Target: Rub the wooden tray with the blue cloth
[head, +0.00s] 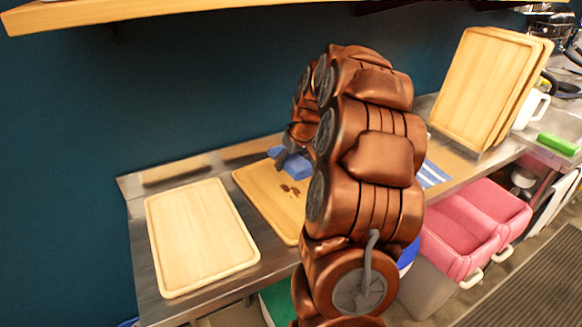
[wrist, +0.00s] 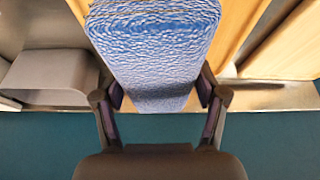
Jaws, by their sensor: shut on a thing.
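The blue cloth (head: 295,164), a thick block-like piece, is in my gripper (head: 283,156) over the far part of the middle wooden tray (head: 252,181). In the wrist view the textured blue cloth (wrist: 155,45) sits between both fingers of my gripper (wrist: 160,97), which is shut on it. The tray lies flat on the counter and has several dark brown spots on it. My arm hides its right part. I cannot tell whether the cloth touches the tray. Wood of a tray (wrist: 232,25) shows beside the cloth in the wrist view.
A paler wooden board (head: 200,235) lies to the left on the metal counter (head: 136,250). Several boards (head: 485,85) lean upright at the right. A blue-striped towel (head: 432,174) lies right of my arm. Pink bins (head: 462,235) stand below. A wooden shelf (head: 200,10) hangs above.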

